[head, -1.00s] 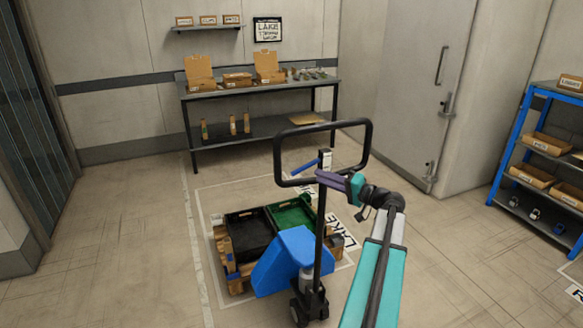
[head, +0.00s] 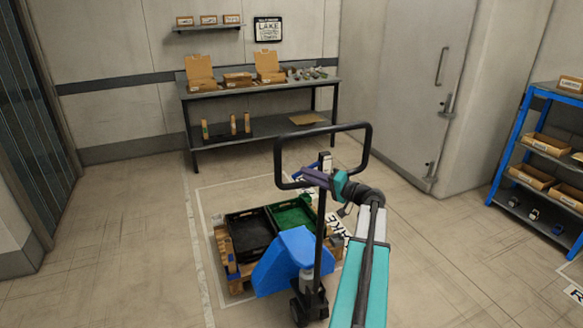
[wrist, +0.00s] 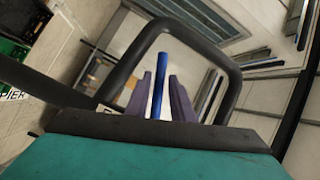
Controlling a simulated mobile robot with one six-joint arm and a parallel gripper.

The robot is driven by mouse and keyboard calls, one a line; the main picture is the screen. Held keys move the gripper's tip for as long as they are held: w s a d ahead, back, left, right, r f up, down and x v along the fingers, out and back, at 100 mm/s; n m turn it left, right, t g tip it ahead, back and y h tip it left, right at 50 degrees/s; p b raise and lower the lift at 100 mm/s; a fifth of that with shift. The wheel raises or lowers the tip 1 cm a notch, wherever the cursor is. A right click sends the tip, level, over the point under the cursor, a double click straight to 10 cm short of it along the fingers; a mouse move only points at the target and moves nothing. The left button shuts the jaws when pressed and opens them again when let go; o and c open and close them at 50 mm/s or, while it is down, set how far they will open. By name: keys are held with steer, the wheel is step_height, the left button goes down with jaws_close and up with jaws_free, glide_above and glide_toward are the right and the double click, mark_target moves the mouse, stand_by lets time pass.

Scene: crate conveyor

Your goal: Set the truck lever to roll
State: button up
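The pallet truck (head: 300,262) is blue with a black loop handle (head: 368,150) on an upright post. Its blue lever (head: 306,166) sticks out to the left of a small pale block (head: 325,162) on the post, inside the loop. My gripper (head: 310,178) has purple fingers and is at the lever, partly hiding it in the head view. In the wrist view the lever (wrist: 159,80) stands between the two fingers of my gripper (wrist: 160,95), with a gap on each side. The fingers are open. I cannot tell whether they touch the lever.
The truck stands at a wooden pallet (head: 238,284) with a black crate (head: 230,218) and a green crate (head: 313,208). A workbench (head: 262,88) with boxes stands at the back wall. A blue rack (head: 512,150) is at the right. The floor at the left is clear.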

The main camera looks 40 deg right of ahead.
steer(key=w+a+p, duration=0.1)
steer(key=w+p, duration=0.1)
steer(key=w, duration=0.5)
steer(key=shift+w+p, duration=0.35)
steer(key=shift+c, duration=0.5)
jaws_close()
